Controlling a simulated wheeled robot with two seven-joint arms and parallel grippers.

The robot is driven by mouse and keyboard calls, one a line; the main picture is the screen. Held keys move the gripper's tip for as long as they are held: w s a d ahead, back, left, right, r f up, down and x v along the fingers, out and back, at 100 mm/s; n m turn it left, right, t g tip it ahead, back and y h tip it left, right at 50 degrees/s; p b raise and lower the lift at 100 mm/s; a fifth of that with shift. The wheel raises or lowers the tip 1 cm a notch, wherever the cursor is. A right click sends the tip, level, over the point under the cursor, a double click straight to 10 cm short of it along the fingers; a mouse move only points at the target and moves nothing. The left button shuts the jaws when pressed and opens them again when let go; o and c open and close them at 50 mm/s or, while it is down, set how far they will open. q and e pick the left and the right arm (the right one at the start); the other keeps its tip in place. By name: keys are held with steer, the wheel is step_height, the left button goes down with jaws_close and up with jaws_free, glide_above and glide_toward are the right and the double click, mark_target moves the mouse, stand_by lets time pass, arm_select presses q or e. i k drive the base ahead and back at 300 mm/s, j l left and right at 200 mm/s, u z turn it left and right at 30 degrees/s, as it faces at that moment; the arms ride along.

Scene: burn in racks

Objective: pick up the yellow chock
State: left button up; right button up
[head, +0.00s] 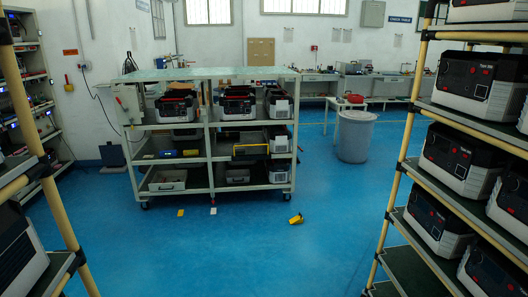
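A small yellow chock (296,219) with a dark part lies on the blue floor, in front of the right end of the wheeled shelf cart and apart from it. A flat yellow piece (181,212) and a flat white piece (213,210) also lie on the floor in front of the cart; I cannot tell what they are. Neither of my grippers shows in the head view.
The wheeled shelf cart (212,131) holds boxes on several levels. A grey bin (355,136) stands to its right. Yellow-framed racks flank the view, the right one (399,170) loaded with power units. The blue floor (240,260) between them is open.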

mark_target(298, 219)
steer(key=i, duration=2.35)
steer(key=i+j+z, duration=0.15)
steer(key=i+z, duration=0.3)
steer(key=i, duration=0.2)
steer(key=i+j+z, duration=0.45)
steer(key=i, duration=0.15)
steer(key=i+j+z, duration=0.4)
steer(key=i+j, duration=0.05)
steer(key=i, duration=0.1)
